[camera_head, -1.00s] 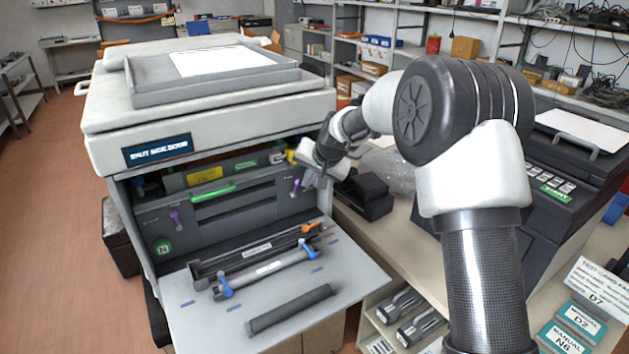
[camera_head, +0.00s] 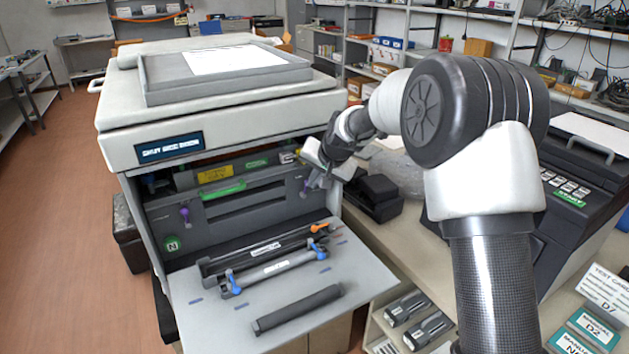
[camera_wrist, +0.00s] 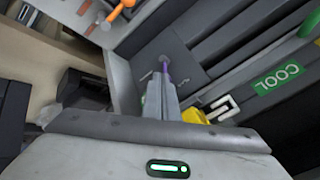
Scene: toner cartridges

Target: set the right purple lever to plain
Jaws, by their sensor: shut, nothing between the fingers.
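The right purple lever (camera_head: 304,192) is on the grey inner panel of the open printer, at the panel's right end. In the wrist view the lever (camera_wrist: 165,68) shows as a thin purple stem with a round pivot, just beyond my fingertips. Pale marks on the panel beside it are too small to read. My gripper (camera_head: 311,184) is at the right side of the opening, close to the lever. In the wrist view my gripper (camera_wrist: 161,88) is shut and empty, its fingers hiding part of the lever. I cannot tell whether they touch it.
A left purple lever (camera_head: 184,213) sits above a round green N label. The lowered front door (camera_head: 215,328) carries a grey roller (camera_head: 298,308) and cartridge parts with blue and orange levers. A green handle (camera_head: 223,190) crosses the panel. A black device (camera_head: 374,195) stands right of the printer.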

